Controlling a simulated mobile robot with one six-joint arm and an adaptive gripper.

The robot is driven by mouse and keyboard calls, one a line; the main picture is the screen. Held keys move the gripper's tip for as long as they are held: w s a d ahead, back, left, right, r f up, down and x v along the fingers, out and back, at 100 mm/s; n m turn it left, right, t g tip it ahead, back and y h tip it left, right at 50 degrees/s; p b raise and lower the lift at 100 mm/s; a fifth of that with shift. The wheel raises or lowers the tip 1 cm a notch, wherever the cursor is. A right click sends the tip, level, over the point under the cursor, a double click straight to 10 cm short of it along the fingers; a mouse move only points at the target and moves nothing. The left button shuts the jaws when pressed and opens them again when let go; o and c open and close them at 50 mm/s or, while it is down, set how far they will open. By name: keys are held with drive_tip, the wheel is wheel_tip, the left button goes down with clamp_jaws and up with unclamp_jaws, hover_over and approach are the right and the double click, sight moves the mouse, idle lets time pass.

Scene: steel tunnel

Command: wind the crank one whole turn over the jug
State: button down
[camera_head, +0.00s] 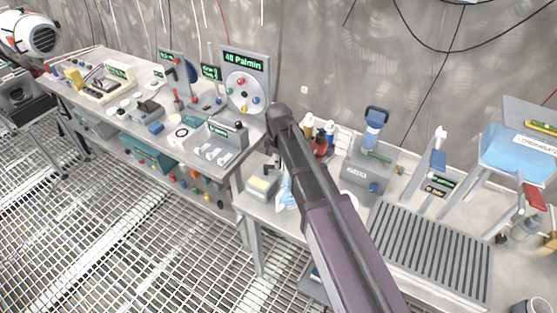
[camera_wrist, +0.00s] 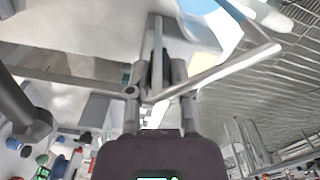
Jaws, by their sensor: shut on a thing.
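In the wrist view my gripper (camera_wrist: 156,80) is shut on what looks like the grip of the crank. A pale metal bar (camera_wrist: 225,70), likely the crank's arm, runs from the jaws up to the right. The grip itself is mostly hidden between the fingers. A white and blue rounded thing (camera_wrist: 212,22), possibly the jug, is at the top right, beyond the bar.
In the head view a grey bench (camera_head: 225,176) with a dial panel (camera_head: 244,82) and several small devices stands at left. A ribbed tray (camera_head: 432,250) and a blue-topped device (camera_head: 372,140) are right of my arm. The grated floor (camera_head: 110,235) is open at lower left.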

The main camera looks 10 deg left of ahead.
drive_tip(key=shift+s+m, duration=0.55)
drive_tip(key=shift+m, duration=0.75)
drive_tip(key=c, duration=0.5)
unclamp_jaws()
drive_tip(key=shift+c, duration=0.2)
drive_tip(key=shift+w, duration=0.15)
drive_tip(key=shift+w+n, duration=0.25)
drive_tip(key=shift+n, duration=0.5)
drive_tip(key=shift+w+n, duration=0.25)
drive_tip(key=shift+n, duration=0.5)
wheel_tip(320, 180, up, 14)
drive_tip(key=p, duration=1.4)
drive_tip(key=shift+f, duration=0.15)
